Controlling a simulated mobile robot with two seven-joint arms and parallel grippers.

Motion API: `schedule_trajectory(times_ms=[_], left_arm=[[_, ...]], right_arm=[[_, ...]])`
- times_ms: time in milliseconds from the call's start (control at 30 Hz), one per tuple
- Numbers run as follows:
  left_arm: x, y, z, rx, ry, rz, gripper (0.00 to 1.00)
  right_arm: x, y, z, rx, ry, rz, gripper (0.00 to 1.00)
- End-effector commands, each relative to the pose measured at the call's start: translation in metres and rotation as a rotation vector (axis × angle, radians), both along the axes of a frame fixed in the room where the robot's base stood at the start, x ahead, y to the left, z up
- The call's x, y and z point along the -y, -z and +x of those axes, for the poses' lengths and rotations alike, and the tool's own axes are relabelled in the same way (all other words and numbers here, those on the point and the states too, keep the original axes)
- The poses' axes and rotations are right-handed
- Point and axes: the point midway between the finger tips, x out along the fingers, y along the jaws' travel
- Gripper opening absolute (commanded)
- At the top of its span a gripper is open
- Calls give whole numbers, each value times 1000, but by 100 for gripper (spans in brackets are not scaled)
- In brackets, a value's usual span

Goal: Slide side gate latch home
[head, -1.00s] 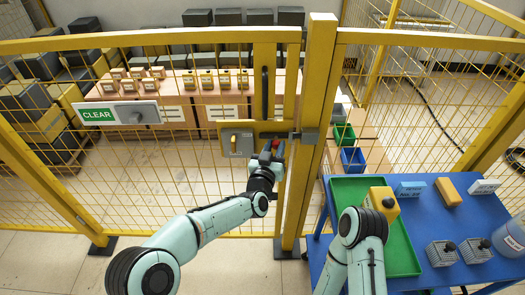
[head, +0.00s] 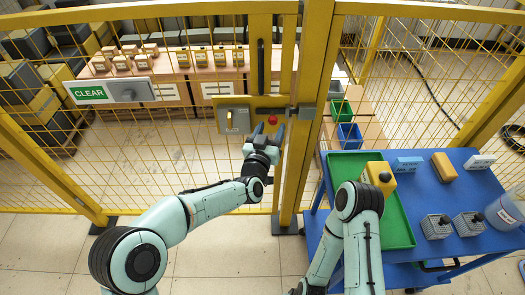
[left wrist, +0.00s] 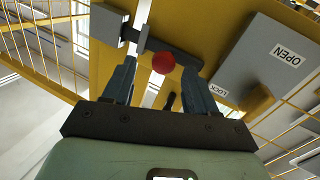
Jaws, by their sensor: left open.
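The latch's red knob (head: 272,120) sits on the yellow plate (head: 268,102) of the mesh gate, beside the gate post. It also shows in the left wrist view (left wrist: 163,62), on a dark latch bar (left wrist: 176,50) running toward a grey block (left wrist: 105,25). I cannot tell whether the bar's end is inside that block. My left gripper (head: 269,130) is open, its fingers on either side of and just short of the knob; in the left wrist view its fingertips (left wrist: 160,72) flank it. My right arm bends over the trolley; its gripper is out of sight.
A grey lock box (head: 235,120) with a yellow handle is left of the knob; OPEN and LOCK labels show in the wrist view. The yellow gate post (head: 313,85) stands close on the right. A blue trolley (head: 405,265) with a green tray (head: 399,232) stands further right.

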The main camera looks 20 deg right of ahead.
Motion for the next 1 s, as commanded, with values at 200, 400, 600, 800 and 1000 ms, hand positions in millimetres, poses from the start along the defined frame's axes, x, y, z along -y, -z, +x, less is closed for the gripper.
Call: schedule_trajectory(times_ms=[200,400,600,800,1000], left_arm=[[-25,0,-37,-1,1,0,57],[-45,1,-67,-1,1,0,57],[-56,0,-83,-1,1,0,57],[-58,0,-86,-2,1,-1,57],[-58,0,-86,-1,2,0,57]], right_arm=[[0,6,2,9,2,-1,0],[0,9,4,16,4,-3,0],[0,10,5,19,4,-3,0],[0,10,5,19,4,-3,0],[0,10,5,19,4,-3,0]])
